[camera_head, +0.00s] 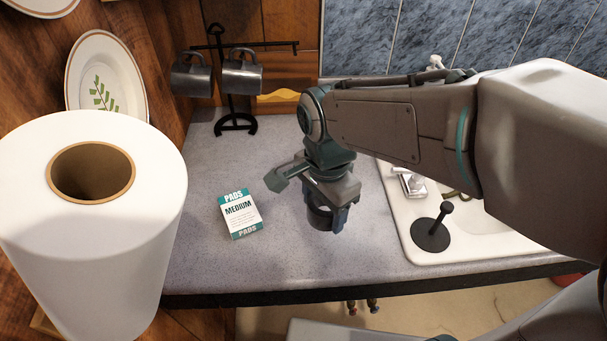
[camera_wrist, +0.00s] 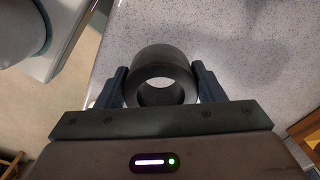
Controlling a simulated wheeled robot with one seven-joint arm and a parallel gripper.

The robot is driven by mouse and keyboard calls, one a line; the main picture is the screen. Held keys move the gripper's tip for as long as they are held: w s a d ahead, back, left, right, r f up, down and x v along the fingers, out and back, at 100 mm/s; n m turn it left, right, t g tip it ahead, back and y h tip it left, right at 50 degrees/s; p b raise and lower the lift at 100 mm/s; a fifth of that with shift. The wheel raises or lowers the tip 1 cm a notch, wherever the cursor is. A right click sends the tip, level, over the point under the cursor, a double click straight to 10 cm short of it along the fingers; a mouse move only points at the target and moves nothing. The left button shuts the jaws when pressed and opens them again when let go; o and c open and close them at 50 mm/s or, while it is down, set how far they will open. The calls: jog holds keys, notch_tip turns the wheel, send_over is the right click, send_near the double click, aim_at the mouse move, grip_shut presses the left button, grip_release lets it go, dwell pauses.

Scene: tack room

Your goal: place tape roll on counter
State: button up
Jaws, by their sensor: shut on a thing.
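The tape roll is a dark ring in the wrist view (camera_wrist: 161,62), gripped between the two fingers of my gripper (camera_wrist: 162,88). Its open centre faces the wrist camera. In the head view the roll (camera_head: 321,216) shows as a dark shape under my gripper (camera_head: 327,205), partly hidden by the fingers. My gripper is shut on it, pointing down over the grey speckled counter (camera_head: 285,255). The roll is at or just above the counter surface; I cannot tell whether it touches.
A pads box (camera_head: 241,214) lies left of my gripper. A mug stand (camera_head: 235,122) with two mugs stands behind. A white sink (camera_head: 465,250) with a black plunger-like stopper (camera_head: 432,235) is right. A large paper roll (camera_head: 95,240) fills the left. Counter between box and gripper is clear.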

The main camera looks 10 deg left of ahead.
jog(key=p, duration=0.1)
send_over(303, 216)
notch_tip(303, 216, down, 4)
jog(key=shift+w+f, duration=0.1)
jog(key=shift+f, duration=0.1)
jog(key=shift+f+p, duration=0.4)
jog(key=shift+f, duration=1.65)
jog(key=shift+f, duration=0.1)
jog(key=o, duration=1)
notch_tip(303, 216, up, 12)
jog(key=shift+r+b, duration=0.15)
jog(key=shift+b, duration=0.2)
